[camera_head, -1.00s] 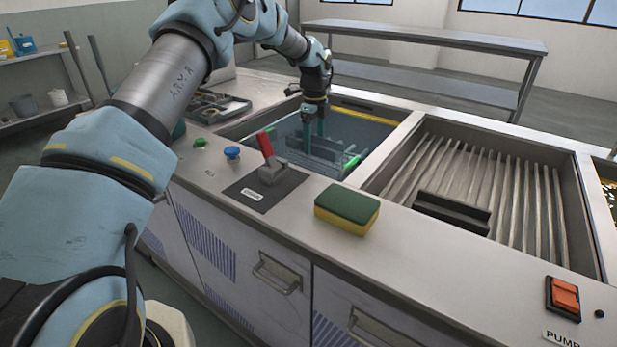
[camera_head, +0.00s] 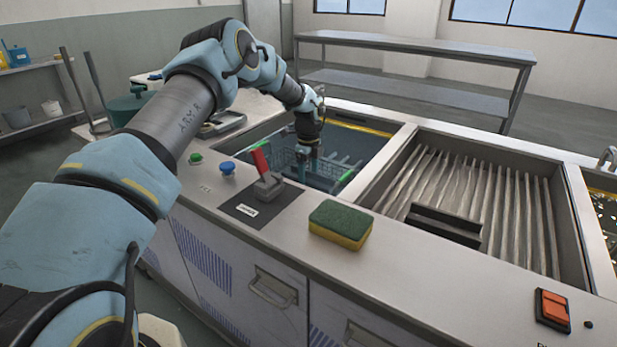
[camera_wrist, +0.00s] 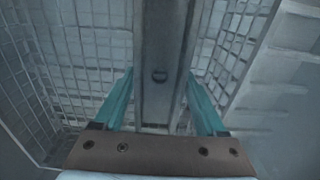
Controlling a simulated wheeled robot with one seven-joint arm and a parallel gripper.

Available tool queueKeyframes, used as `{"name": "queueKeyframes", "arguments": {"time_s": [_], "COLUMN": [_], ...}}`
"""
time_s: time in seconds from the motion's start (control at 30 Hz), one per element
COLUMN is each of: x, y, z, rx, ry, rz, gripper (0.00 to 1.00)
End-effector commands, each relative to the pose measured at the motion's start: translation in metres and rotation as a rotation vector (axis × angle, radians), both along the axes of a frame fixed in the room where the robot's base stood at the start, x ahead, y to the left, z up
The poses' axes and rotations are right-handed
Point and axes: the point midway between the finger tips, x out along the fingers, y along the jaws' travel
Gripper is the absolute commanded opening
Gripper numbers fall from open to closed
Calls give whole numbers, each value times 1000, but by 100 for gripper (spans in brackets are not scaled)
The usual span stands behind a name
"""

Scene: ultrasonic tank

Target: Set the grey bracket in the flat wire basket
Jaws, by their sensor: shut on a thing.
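The grey bracket (camera_wrist: 161,75) is a long bar with a small dark hole, held between the two teal fingers of my gripper (camera_wrist: 158,100) in the wrist view. Wire mesh of the basket (camera_wrist: 95,75) shows on both sides of the bracket and below it. In the head view my gripper (camera_head: 307,165) points down inside the left tank, within the basket (camera_head: 283,155), which has green handles. The bracket is mostly hidden there by my gripper and the tank's front edge. I cannot tell whether the bracket touches the basket floor.
A red-handled lever (camera_head: 266,178), a blue button (camera_head: 228,168) and a green-and-yellow sponge (camera_head: 341,224) are on the counter in front of the tank. A ribbed basin (camera_head: 480,200) with a dark bar (camera_head: 443,224) lies to the right. An orange pump switch (camera_head: 553,308) is at the front right.

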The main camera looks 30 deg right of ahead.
Motion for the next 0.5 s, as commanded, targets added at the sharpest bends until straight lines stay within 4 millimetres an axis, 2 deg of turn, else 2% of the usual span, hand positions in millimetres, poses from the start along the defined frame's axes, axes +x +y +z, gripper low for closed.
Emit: {"name": "queueKeyframes", "arguments": {"time_s": [0.03, 0.07, 0.27, 0.5], "x": [0, 0, 0, 0], "y": [0, 0, 0, 0], "z": [-2, -2, -2, -1], "rx": [-1, 0, 0, 0], "ry": [0, 0, 0, 0], "rz": [0, 0, 0, 0], "gripper": [0, 77, 99, 100]}}
